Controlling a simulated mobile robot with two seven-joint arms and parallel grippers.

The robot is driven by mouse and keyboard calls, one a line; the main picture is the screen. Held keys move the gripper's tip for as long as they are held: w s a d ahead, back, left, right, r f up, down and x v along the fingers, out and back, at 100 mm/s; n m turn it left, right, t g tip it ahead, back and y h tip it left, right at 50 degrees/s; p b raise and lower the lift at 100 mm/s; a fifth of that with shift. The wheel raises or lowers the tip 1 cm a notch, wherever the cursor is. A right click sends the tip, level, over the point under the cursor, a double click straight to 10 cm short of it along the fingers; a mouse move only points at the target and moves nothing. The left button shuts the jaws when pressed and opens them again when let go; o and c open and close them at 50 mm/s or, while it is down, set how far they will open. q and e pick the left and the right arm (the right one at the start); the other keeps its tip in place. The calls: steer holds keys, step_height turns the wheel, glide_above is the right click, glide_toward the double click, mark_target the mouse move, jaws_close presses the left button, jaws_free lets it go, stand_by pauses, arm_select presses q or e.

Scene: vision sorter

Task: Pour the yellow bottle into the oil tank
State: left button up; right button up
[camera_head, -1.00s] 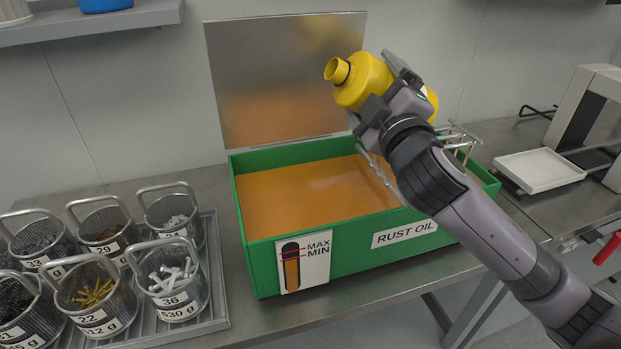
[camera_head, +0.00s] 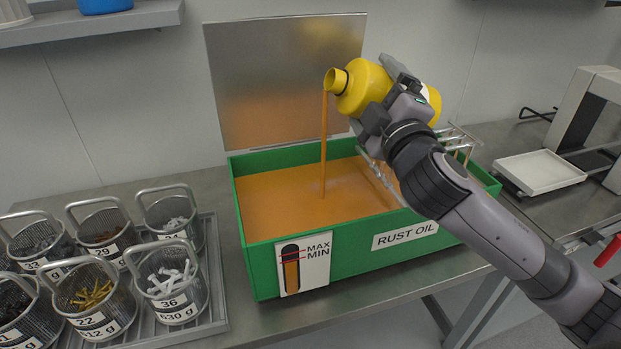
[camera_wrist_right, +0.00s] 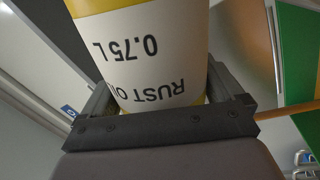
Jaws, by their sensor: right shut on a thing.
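The yellow bottle (camera_head: 365,88) is tilted on its side above the oil tank, with its mouth to the left. A stream of orange oil (camera_head: 324,140) falls from the mouth into the tank. My right gripper (camera_head: 392,100) is shut on the bottle. In the right wrist view the bottle (camera_wrist_right: 145,50) sits between the fingers, its white label upside down with "RUST OIL" and "0.75L". The green oil tank (camera_head: 262,268) holds orange oil and has its metal lid (camera_head: 280,80) raised behind it. A MAX/MIN gauge is on its front. My left gripper is not in view.
Several wire baskets of metal parts (camera_head: 175,283) stand on a tray left of the tank. A metal rack (camera_head: 458,140) sits at the tank's right end. A white tray (camera_head: 540,172) and a machine (camera_head: 590,110) are at the right.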

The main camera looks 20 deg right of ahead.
steer(key=shift+d+r+n, duration=0.1)
steer(key=shift+n, duration=0.4)
stand_by(0.4)
steer(key=shift+a+f+n+y, duration=0.3)
steer(key=shift+a+f+n, duration=0.3)
steer(key=shift+f+n, duration=0.4)
stand_by(1.8)
steer(key=shift+f+n+y+b, duration=0.3)
steer(key=shift+f+n+y, duration=0.1)
steer(key=shift+f+n, duration=0.6)
stand_by(2.7)
steer(key=shift+a+r+n+p, duration=0.1)
steer(key=shift+r+n+p, duration=0.25)
steer(key=shift+n+p, duration=0.05)
